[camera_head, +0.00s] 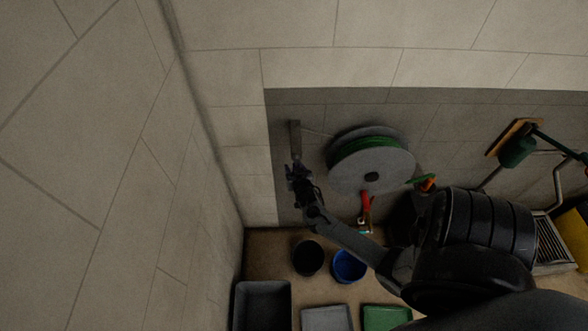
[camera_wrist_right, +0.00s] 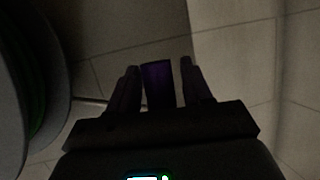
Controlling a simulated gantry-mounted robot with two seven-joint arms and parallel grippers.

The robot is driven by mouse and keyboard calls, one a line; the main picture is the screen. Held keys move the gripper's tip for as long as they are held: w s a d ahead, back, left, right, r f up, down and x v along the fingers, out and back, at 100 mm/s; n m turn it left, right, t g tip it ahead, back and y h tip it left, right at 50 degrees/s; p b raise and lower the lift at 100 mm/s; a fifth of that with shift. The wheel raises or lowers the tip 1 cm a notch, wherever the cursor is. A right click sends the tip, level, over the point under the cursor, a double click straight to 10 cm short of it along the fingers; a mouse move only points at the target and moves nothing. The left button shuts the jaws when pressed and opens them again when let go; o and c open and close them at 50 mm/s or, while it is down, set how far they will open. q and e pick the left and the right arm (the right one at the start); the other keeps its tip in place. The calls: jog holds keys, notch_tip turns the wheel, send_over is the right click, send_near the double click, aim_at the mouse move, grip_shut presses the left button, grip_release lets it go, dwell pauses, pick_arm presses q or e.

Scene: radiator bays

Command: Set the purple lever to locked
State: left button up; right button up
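The purple lever (camera_wrist_right: 158,84) shows in the right wrist view as a dark purple bar. It stands between the two fingers of my right gripper (camera_wrist_right: 157,70), with a gap visible on the finger at the right and a narrower one at the left. The fingers are apart and do not look closed on it. In the head view my right gripper (camera_head: 294,171) is at the wall, just below a narrow grey plate (camera_head: 295,138). The lever is too small and dark there to make out, and I cannot tell its setting. My left gripper is not in view.
A hose reel (camera_head: 371,165) with green hose is right of my gripper; its edge also shows in the wrist view (camera_wrist_right: 40,90). A red-handled tool (camera_head: 366,203) hangs below. Black (camera_head: 308,258) and blue (camera_head: 349,266) buckets and trays stand on the floor. The wall left is bare.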

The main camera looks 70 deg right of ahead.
jog(key=shift+a, duration=0.1)
jog(key=shift+s+a+r, duration=0.15)
jog(key=v, duration=1)
jog(key=shift+s+a, duration=0.1)
jog(key=shift+s, duration=0.05)
